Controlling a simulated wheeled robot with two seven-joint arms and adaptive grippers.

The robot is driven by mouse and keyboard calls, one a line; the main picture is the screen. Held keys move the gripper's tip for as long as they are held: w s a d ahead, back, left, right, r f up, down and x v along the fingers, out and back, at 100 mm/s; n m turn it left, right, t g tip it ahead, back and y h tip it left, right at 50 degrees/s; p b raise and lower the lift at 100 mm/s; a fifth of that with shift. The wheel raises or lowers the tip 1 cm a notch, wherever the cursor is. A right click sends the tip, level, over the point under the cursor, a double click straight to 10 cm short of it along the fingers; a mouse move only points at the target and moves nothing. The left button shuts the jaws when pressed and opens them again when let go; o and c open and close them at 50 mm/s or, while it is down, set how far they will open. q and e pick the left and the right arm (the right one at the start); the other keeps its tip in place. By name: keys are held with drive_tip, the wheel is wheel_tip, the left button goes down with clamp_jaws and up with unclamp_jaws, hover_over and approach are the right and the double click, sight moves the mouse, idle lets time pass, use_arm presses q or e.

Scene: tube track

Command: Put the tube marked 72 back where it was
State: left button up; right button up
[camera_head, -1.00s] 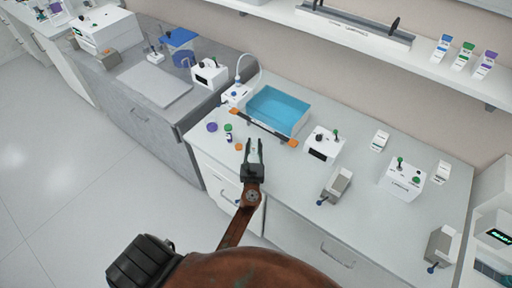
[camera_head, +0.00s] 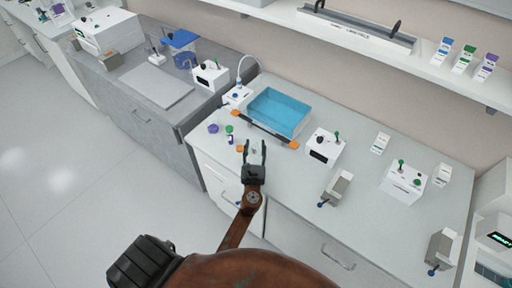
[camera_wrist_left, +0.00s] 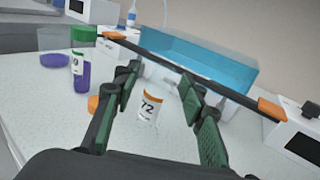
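The tube marked 72 (camera_wrist_left: 150,106) is a small white-labelled tube with an orange top. In the left wrist view it stands on the pale bench between the fingers of my left gripper (camera_wrist_left: 160,82). Gaps show on both sides of it, so the fingers do not appear to touch it. In the head view my left gripper (camera_head: 255,144) is open, low over the bench's front part; the tube is tiny and hard to make out there. My right gripper is in neither view.
A green-capped tube with purple contents (camera_wrist_left: 80,62) stands to the left, near a purple disc (camera_head: 213,128) and an orange disc (camera_head: 239,149). Behind are a black bar with orange ends (camera_head: 264,130) and a blue tray (camera_head: 279,112). White devices (camera_head: 324,146) stand to the right.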

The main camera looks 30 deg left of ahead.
use_arm(q)
drive_tip(key=v, duration=0.7)
drive_tip(key=shift+s+d, duration=0.15)
drive_tip(key=shift+s, duration=0.05)
